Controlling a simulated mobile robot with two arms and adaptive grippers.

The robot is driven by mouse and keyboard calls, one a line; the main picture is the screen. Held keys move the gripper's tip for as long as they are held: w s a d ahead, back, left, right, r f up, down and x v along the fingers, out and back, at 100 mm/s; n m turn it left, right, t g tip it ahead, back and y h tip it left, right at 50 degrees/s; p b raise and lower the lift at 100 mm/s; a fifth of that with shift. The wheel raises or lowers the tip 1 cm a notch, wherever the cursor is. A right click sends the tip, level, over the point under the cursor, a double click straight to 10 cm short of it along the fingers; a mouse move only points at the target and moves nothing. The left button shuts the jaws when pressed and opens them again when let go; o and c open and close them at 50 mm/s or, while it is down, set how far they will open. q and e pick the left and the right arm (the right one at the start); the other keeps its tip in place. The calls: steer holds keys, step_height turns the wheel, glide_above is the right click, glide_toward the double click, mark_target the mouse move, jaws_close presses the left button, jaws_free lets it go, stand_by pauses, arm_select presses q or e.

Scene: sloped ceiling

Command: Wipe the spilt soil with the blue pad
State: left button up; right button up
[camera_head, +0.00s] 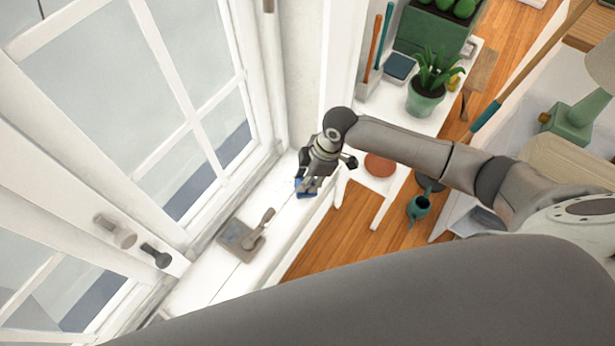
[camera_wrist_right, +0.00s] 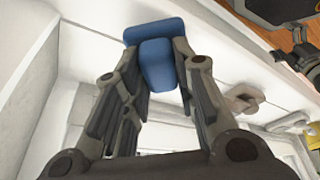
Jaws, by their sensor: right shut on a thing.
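My right gripper (camera_head: 309,186) is over the white windowsill (camera_head: 208,292) and is shut on the blue pad (camera_head: 299,193). In the right wrist view the fingers (camera_wrist_right: 160,75) close around the narrower blue part of the pad (camera_wrist_right: 153,31), and its wider part shows beyond the fingertips. The pad is at or just above the sill; I cannot tell whether it touches. I cannot make out the spilt soil in either view; the gripper and pad hide part of the sill. My left gripper is not in view.
A grey tool with a handle (camera_head: 240,236) lies on the sill. Window frames stand along the left. A white bench (camera_head: 391,103) bears a potted plant (camera_head: 426,96). A green watering can (camera_head: 419,207) stands on the wooden floor. The sill between tool and gripper looks free.

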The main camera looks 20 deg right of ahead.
steer(key=shift+f+b, duration=0.45)
steer(key=shift+f, duration=0.45)
steer(key=shift+w+a, duration=0.1)
